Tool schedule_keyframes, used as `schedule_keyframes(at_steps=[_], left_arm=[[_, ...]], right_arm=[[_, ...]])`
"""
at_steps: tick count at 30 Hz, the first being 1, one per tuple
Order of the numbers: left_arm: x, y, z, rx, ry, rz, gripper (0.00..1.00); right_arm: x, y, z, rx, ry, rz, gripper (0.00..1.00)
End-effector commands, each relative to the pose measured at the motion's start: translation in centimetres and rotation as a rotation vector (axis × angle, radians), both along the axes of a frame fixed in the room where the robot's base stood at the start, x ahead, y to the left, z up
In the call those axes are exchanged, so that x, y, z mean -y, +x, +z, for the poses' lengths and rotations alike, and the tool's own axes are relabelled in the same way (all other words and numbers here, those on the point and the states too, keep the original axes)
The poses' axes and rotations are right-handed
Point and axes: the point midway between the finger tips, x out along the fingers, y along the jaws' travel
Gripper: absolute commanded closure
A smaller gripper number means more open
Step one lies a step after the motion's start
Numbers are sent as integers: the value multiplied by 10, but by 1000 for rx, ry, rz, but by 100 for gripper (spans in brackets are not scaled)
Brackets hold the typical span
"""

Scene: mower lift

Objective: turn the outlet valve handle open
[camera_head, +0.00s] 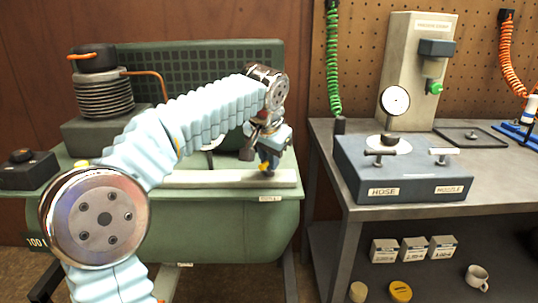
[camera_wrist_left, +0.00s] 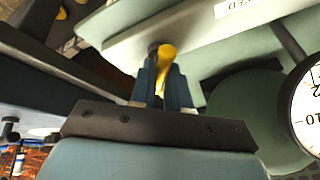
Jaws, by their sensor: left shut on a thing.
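The yellow valve handle (camera_wrist_left: 168,52) shows in the left wrist view between the two blue fingers of my left gripper (camera_wrist_left: 163,88). The gripper is shut on it. Beside the handle's upper end is a round dark end piece. In the head view my left gripper (camera_head: 268,160) points down at the pale ledge on the front of the green compressor. Only a small bit of the yellow handle (camera_head: 264,168) shows there, the rest hidden by the fingers. A label ending in "ED" (camera_wrist_left: 236,6) is on the pale surface near the handle. My right gripper is not in view.
The green tank (camera_head: 230,225) lies below the ledge. A dial gauge (camera_wrist_left: 310,108) shows at the right edge of the wrist view. To the right stands a grey bench (camera_head: 480,197) with a hose-and-nozzle box (camera_head: 400,173). A finned pump (camera_head: 103,98) is at the left.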

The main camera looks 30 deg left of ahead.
Motion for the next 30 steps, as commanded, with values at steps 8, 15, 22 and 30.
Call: schedule_keyframes(at_steps=[8, 15, 22, 30], left_arm=[[0, 2, 2, 8, 3, 254, 100], [1, 3, 2, 7, 3, 440, 100], [1, 3, 2, 6, 2, 557, 100], [0, 3, 2, 5, 2, 617, 100]], right_arm=[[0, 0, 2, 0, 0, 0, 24], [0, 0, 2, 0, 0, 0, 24], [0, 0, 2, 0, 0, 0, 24], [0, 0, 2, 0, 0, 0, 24]])
